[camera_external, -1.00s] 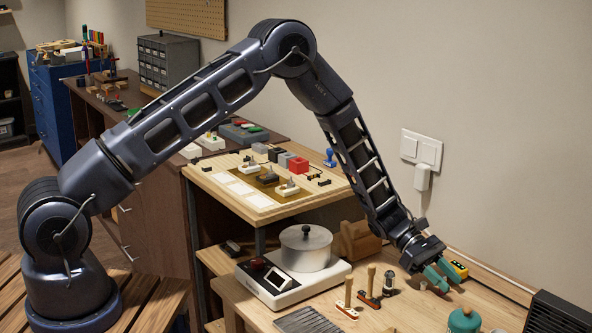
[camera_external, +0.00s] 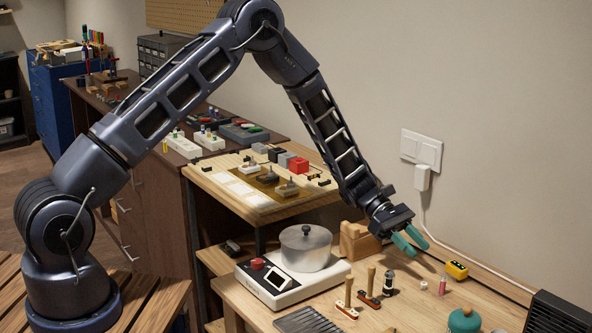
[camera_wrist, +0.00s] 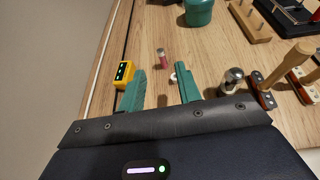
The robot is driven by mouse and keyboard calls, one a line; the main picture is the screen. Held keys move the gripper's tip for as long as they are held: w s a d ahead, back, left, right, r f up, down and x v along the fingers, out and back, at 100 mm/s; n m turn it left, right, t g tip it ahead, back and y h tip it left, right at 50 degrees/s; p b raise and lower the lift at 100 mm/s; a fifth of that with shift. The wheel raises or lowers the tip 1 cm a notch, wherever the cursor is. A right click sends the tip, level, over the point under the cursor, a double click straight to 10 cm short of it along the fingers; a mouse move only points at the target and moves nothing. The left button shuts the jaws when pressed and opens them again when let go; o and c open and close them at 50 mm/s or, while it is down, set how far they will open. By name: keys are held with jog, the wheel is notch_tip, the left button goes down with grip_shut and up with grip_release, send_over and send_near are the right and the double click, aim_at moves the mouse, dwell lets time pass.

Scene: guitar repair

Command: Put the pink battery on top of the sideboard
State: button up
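The pink battery (camera_external: 442,287) stands upright on the light wooden bench near the wall side. In the wrist view the pink battery (camera_wrist: 162,60) shows just beyond the gap between my fingertips. My gripper (camera_external: 419,250) has two teal fingers, spread apart and empty. It hangs above the bench, up and to the left of the battery in the external view; the fingers (camera_wrist: 160,72) show apart in the wrist view too. The dark brown cabinet with drawers, which looks like the sideboard (camera_external: 152,205), stands at the left back, partly hidden by my arm.
A yellow device (camera_external: 456,270) and a small white item (camera_external: 424,285) lie close to the battery. Several items occupy the sideboard top.

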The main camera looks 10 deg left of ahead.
jog(key=w+a+r+m+t+y, duration=0.2)
jog(key=w+a+r+m+t, duration=0.1)
jog(key=a+r, duration=1.25)
jog(key=w+a+r+m+t+y, duration=0.2)
jog(key=w+a+r+m+t, duration=0.1)
jog(key=a+r, duration=1.25)
jog(key=s+a+r+m+t+y, duration=0.1)
jog(key=s+a, duration=0.5)
jog(key=a, duration=0.6)
jog(key=s+a+r+m+t+y, duration=0.1)
jog(key=s+a+r+t+y, duration=0.2)
jog(key=a, duration=0.9)
jog(key=s+a+r+m+t+y, duration=0.1)
jog(key=s+a+r+t, duration=0.1)
jog(key=s+a, duration=0.7)
jog(key=a+t, duration=0.1)
jog(key=a, duration=0.1)
jog(key=shift+s+a+y, duration=0.25)
jog(key=shift+a+y, duration=0.15)
jog(key=shift+o, duration=0.5)
jog(key=shift+s+a+t, duration=0.25)
jog(key=shift+t, duration=0.05)
